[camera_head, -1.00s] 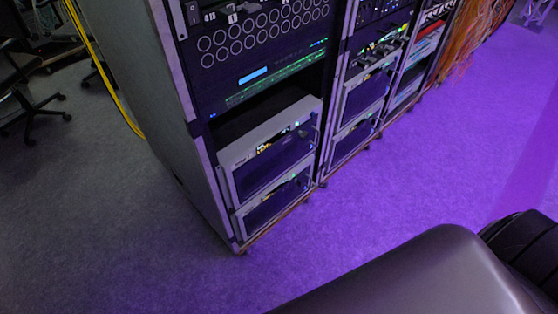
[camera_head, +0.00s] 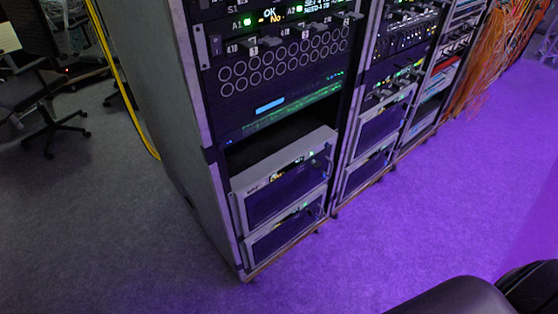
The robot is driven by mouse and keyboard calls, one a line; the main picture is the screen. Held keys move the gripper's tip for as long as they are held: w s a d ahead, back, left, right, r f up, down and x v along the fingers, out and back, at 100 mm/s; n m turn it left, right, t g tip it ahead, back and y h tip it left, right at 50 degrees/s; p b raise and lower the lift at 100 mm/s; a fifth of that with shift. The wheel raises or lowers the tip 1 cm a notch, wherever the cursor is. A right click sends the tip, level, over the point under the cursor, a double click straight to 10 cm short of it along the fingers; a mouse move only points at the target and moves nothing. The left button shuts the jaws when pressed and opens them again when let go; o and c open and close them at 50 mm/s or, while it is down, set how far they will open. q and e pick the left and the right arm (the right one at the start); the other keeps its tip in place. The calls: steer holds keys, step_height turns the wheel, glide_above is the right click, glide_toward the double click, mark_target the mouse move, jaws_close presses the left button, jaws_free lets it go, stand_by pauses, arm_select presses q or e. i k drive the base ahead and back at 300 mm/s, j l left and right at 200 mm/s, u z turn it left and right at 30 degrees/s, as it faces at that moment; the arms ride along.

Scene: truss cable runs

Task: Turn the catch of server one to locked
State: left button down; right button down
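Two server units sit low in the nearest rack: an upper one (camera_head: 286,186) with a pale grey top and dark front, and a lower one (camera_head: 284,238) right beneath it. I cannot tell which is server one. Small handles or catches show at their right edges, too small to read as locked or unlocked. Neither of my grippers is in view. A dark rounded part of my own body fills the bottom right corner.
The nearest rack (camera_head: 178,130) stands at left of centre, with a lit panel and rows of round ports above. More racks (camera_head: 384,120) continue right. Orange cables (camera_head: 492,62) hang behind. A yellow cable (camera_head: 124,84) and office chair (camera_head: 44,104) are left. Purple-lit floor (camera_head: 430,220) is clear.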

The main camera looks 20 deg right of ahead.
mark_target(316, 165)
steer(key=i+l+u, duration=0.1)
steer(key=l, duration=0.3)
steer(key=i+l+u, duration=0.1)
steer(key=l, duration=0.3)
steer(key=i+l, duration=0.15)
steer(key=l, duration=0.25)
steer(key=i+l+u, duration=0.15)
steer(key=l, duration=0.25)
steer(key=k, duration=0.05)
